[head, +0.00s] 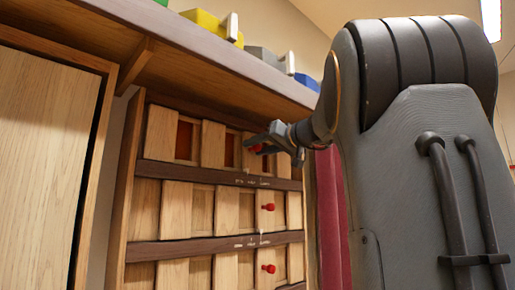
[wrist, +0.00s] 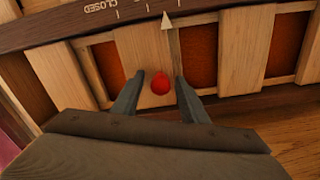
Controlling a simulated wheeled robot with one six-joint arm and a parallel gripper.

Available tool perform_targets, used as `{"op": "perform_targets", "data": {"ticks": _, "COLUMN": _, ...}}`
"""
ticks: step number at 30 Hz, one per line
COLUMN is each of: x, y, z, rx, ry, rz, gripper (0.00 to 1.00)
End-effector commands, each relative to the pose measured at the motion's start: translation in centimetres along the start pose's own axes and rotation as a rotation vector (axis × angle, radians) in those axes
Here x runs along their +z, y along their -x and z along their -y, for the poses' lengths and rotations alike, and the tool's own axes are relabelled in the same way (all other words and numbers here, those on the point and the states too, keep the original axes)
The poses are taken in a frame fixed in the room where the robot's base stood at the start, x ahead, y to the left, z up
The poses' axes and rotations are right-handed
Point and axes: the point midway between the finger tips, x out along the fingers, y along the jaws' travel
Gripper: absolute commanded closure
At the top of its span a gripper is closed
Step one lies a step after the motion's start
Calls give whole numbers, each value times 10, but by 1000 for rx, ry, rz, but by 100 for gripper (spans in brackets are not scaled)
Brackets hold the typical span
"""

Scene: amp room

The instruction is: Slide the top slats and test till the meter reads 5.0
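The wooden slat panel (head: 200,148) fills the middle of the head view, with three rows of pale slats. The top row shows dark red-brown openings (head: 184,141) between slats. A red knob (head: 256,148) is on a top-row slat (wrist: 143,57). My gripper (head: 268,140) is at this knob. In the wrist view the gripper (wrist: 160,80) is open, its fingers on either side of the red knob (wrist: 160,84); I cannot tell whether they touch it. A pointer (wrist: 166,20) lies at the rail's tick marks, right of the word CLOSED. No meter is in view.
Lower rows have red knobs, one in the middle (head: 268,207) and one below (head: 268,268). Dark rails (head: 200,173) separate the rows. A shelf (head: 215,50) overhangs the panel, carrying yellow (head: 205,23), grey and blue items. A wooden door (head: 45,160) stands at left.

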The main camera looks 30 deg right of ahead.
Motion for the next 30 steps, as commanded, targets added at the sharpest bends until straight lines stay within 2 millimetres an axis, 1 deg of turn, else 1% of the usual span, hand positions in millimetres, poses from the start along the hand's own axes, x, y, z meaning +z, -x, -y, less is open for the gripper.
{"op": "perform_targets", "data": {"ticks": 2, "x": 0, "y": 2, "z": 0, "rx": 0, "ry": 0, "rz": 0, "gripper": 60}}
{"op": "perform_targets", "data": {"ticks": 5, "x": 0, "y": 12, "z": -1, "rx": 2, "ry": 0, "rz": -2, "gripper": 60}}
{"op": "perform_targets", "data": {"ticks": 12, "x": 1, "y": 51, "z": -1, "rx": 3, "ry": 2, "rz": -2, "gripper": 60}}
{"op": "perform_targets", "data": {"ticks": 15, "x": 1, "y": 64, "z": -2, "rx": 3, "ry": 1, "rz": -1, "gripper": 60}}
{"op": "perform_targets", "data": {"ticks": 18, "x": 0, "y": 73, "z": -1, "rx": 2, "ry": 0, "rz": -1, "gripper": 60}}
{"op": "perform_targets", "data": {"ticks": 22, "x": 0, "y": 78, "z": -1, "rx": 1, "ry": -1, "rz": 0, "gripper": 60}}
{"op": "perform_targets", "data": {"ticks": 30, "x": 0, "y": 78, "z": 0, "rx": 0, "ry": 0, "rz": 0, "gripper": 60}}
